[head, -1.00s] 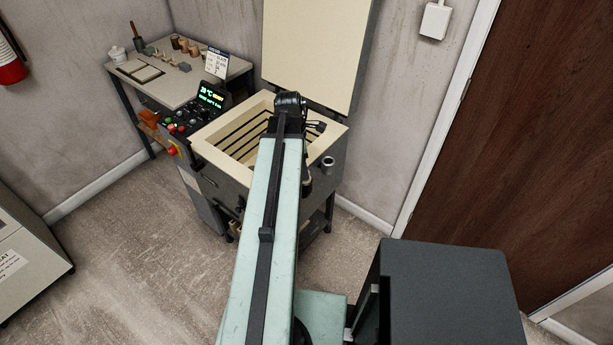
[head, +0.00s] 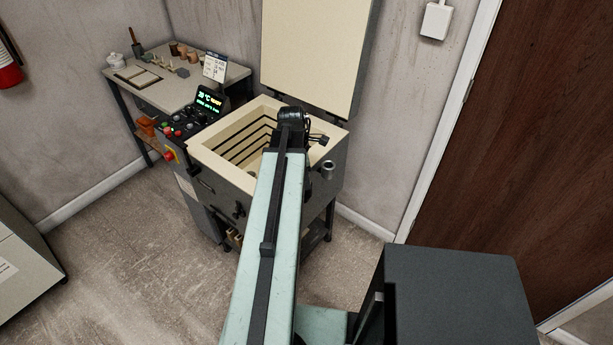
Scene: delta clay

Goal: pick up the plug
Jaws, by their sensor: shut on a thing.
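My gripper (head: 318,140) shows only in part, as small dark pieces to the right of my wrist over the kiln's right rim. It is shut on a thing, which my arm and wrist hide. I cannot make out the plug's shape or colour. The kiln (head: 205,160) is a dark box with a cream rim, and its slotted inside is open to view.
The kiln's thick cream lid (head: 312,55) stands open behind my wrist. A short metal cylinder (head: 328,170) is on the kiln's right side. A control panel (head: 190,125) is at its left. A worktable (head: 140,98) with small items stands behind. A brown door (head: 520,150) is at the right.

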